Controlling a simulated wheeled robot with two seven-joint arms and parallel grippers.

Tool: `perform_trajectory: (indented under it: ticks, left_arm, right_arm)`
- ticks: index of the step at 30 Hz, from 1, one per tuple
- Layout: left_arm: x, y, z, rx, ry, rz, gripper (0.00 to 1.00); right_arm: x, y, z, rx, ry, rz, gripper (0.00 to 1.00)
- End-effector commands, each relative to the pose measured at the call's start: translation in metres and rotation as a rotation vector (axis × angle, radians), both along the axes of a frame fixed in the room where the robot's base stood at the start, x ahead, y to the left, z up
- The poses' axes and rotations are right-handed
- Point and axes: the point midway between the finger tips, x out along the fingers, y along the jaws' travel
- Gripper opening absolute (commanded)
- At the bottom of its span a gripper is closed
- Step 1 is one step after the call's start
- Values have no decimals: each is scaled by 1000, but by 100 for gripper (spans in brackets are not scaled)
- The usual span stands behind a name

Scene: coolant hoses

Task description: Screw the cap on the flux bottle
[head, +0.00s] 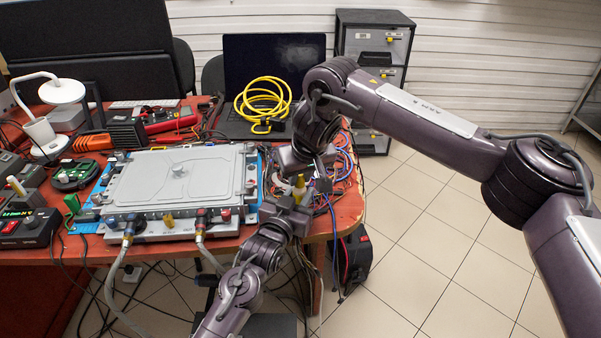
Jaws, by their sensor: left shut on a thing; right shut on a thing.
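The flux bottle (299,192) shows as a small yellow shape at the right end of the red table, between my two grippers. My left gripper (294,203), its arm coming up from the bottom, is shut on the bottle's lower part. My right gripper (304,174), its arm coming in from the right, is shut just above it at the bottle's top, where the cap is. The cap itself is mostly hidden by the fingers. I cannot tell whether cap and bottle touch.
A grey coolant plate (178,180) with hose fittings fills the table's middle. A laptop (268,75) with a coiled yellow cable (263,98) stands behind. Loose wires (345,165) lie near the right edge of the table. A drawer cabinet (375,45) stands behind on the floor.

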Motion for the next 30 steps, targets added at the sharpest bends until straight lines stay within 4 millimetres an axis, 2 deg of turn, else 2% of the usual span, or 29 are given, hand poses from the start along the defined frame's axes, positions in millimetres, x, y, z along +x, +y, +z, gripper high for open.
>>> perform_trajectory:
  ticks: [5,8,12,18,28,29,30]
  left_arm:
    - [0,0,0,0,1,0,0]
    - [0,0,0,0,1,0,0]
    - [0,0,0,0,1,0,0]
    - [0,0,0,1,1,0,0]
    - [0,0,0,0,1,0,0]
    - [0,0,0,0,1,0,0]
    - [0,0,0,0,1,0,0]
  right_arm:
    - [0,1,-2,1,1,-21,0]
    - [-1,3,-2,1,6,-132,0]
    - [-1,6,-1,-3,4,-362,0]
    - [-1,6,-1,-2,1,-567,0]
    - [-1,5,-2,2,1,-596,0]
    - [-1,5,-1,2,1,-596,25]
    - [-1,4,-1,2,1,-596,30]
